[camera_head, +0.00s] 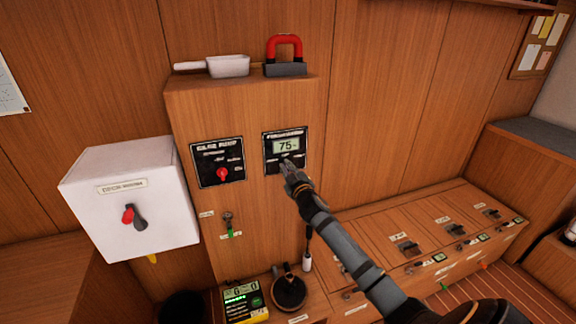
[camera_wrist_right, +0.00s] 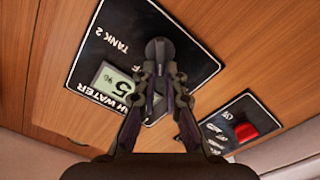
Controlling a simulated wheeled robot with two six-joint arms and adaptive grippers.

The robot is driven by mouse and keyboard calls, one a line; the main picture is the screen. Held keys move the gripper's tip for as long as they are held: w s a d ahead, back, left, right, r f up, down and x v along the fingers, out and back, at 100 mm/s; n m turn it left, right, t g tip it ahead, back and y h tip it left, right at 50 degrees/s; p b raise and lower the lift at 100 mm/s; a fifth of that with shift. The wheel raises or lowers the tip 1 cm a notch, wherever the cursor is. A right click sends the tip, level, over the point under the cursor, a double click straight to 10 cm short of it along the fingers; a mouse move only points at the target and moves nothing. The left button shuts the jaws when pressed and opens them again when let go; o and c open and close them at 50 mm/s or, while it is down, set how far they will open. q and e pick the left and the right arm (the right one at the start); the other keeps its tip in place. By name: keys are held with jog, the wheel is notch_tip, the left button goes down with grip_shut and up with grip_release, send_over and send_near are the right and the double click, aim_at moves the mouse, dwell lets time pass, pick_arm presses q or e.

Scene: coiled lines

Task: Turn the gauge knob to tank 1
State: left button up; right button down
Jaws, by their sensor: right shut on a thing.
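The black gauge panel (camera_head: 270,147) is on the wooden cabinet front, with a lit display (camera_head: 286,147) reading 75. My right gripper (camera_head: 290,166) is at the lower part of this panel and hides the knob in the head view. In the right wrist view the dark round gauge knob (camera_wrist_right: 160,48) is between the fingertips of my right gripper (camera_wrist_right: 160,72), which is shut on it. The panel appears upside down there, with the label TANK 2 (camera_wrist_right: 117,34) showing beside the knob. The tank 1 label is hidden. I cannot tell where the knob points. My left gripper is not in view.
A bilge pump panel (camera_head: 207,154) with a red knob (camera_head: 222,174) is just left of the gauge. A white box (camera_head: 165,160) with a red and dark switch projects farther left. A scoop (camera_head: 230,66) and a red-handled object (camera_head: 285,45) sit on top.

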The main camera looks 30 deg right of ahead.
jog(key=shift+a+n, duration=0.1)
jog(key=shift+n, duration=0.5)
jog(key=shift+f+n, duration=0.1)
jog(key=shift+n, duration=0.2)
jog(key=c, duration=1.4)
grip_release()
jog(key=shift+c, duration=0.2)
jog(key=v, duration=1.2)
